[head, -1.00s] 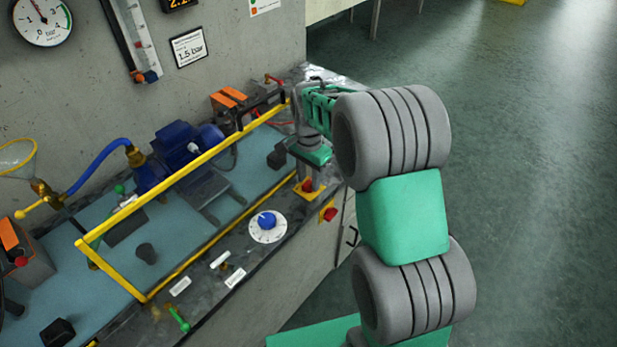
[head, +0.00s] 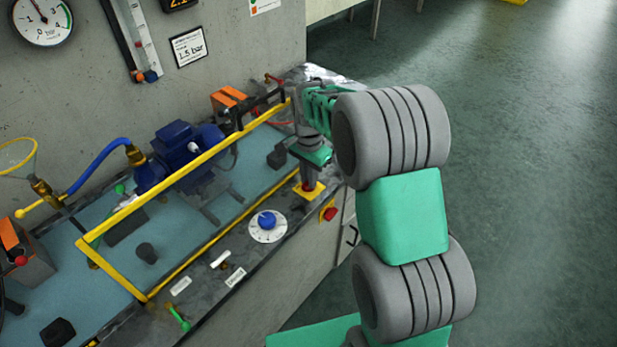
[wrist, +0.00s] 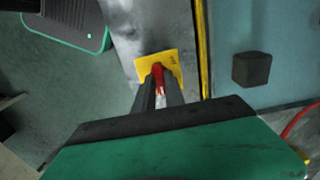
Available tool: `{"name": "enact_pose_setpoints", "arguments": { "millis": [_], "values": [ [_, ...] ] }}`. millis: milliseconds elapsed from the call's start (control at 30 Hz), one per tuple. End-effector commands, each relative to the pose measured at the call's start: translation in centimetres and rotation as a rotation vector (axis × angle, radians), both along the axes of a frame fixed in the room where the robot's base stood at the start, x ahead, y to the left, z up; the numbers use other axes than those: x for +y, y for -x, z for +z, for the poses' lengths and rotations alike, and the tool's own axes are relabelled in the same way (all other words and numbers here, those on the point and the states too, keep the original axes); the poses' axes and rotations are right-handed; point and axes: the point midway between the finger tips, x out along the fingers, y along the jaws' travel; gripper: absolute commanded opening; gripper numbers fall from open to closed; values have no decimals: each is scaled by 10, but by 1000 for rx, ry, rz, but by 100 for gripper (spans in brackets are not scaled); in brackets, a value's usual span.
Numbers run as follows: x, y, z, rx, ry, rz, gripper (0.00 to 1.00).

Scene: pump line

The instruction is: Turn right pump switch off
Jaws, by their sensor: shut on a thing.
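A red switch handle (wrist: 158,72) stands on a square yellow plate (wrist: 173,62) on the bench's right-hand part. In the head view the yellow plate (head: 312,196) shows under my gripper (head: 309,182), near the front edge of the bench top. My gripper, pointing down, is shut on the red handle. In the wrist view the fingers (wrist: 158,88) stand on both sides of the handle and hide part of it. The mark on the plate is too small to read.
A blue knob on a white dial (head: 267,224) sits left of my gripper. A second red switch (head: 329,214) is on the cabinet front. A yellow rail (head: 170,183) runs along the bench, and a dark block (wrist: 252,69) stands beyond the yellow strip. Floor to the right is clear.

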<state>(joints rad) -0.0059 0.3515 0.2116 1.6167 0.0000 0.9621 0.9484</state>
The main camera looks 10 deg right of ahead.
Motion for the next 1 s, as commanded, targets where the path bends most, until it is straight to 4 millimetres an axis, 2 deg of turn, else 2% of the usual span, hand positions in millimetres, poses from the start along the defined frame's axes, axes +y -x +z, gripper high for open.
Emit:
{"name": "enact_pose_setpoints", "arguments": {
  "millis": [467, 1000],
  "values": [
    [0, -1, 1, -1, 0, 96, 0],
    [0, -1, 1, -1, 0, 559, 0]
  ]
}}
